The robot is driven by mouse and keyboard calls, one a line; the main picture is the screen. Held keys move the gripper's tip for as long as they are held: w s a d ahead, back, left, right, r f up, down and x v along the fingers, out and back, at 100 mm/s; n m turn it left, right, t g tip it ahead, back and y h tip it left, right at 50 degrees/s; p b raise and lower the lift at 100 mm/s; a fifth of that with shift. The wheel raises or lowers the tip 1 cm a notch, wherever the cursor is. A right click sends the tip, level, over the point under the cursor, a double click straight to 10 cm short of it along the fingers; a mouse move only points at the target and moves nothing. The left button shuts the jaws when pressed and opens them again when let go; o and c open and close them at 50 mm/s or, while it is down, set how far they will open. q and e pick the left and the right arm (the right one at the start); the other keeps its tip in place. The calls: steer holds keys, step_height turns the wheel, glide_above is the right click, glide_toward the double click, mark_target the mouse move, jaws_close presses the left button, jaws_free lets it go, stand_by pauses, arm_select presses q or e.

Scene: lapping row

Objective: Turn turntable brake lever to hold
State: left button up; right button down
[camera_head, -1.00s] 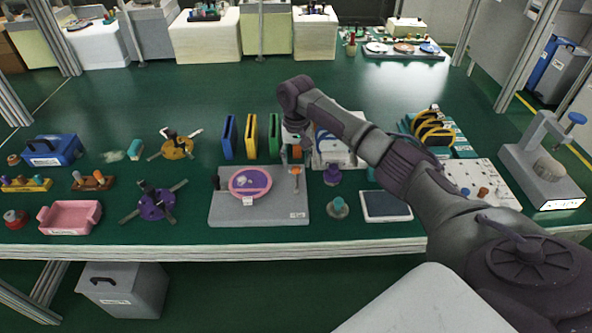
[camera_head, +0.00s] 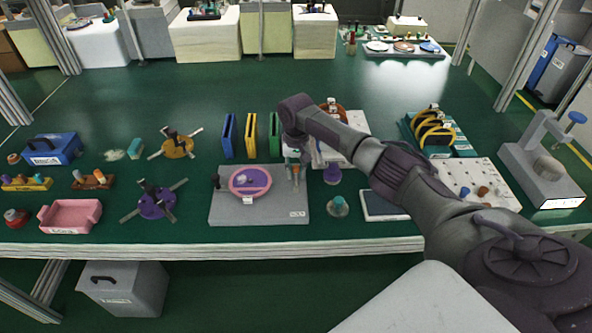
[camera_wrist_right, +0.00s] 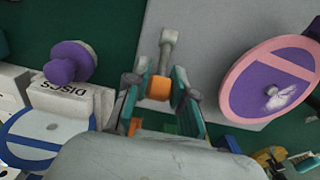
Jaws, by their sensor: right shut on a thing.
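The turntable is a grey base plate (camera_head: 262,212) with a round pink-rimmed purple disc (camera_head: 250,181); the disc also shows at the right of the right wrist view (camera_wrist_right: 282,88). The brake lever is a grey arm (camera_wrist_right: 168,45) with an orange handle (camera_wrist_right: 159,88), at the plate's back right corner. My right gripper (camera_head: 297,174) comes down on the lever there. In the right wrist view the right gripper (camera_wrist_right: 158,92) is shut on the orange handle, a finger on each side. In the head view the gripper mostly hides the lever. My left gripper is not in view.
Blue, yellow and green upright holders (camera_head: 252,136) stand close behind the plate. A purple knobbed piece (camera_head: 332,174) and a teal-topped piece (camera_head: 338,207) stand just right of it. A purple spider-like fixture (camera_head: 156,202) is to the left. The front table edge is clear.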

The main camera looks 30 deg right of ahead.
mark_target(296, 182)
stand_by(0.3)
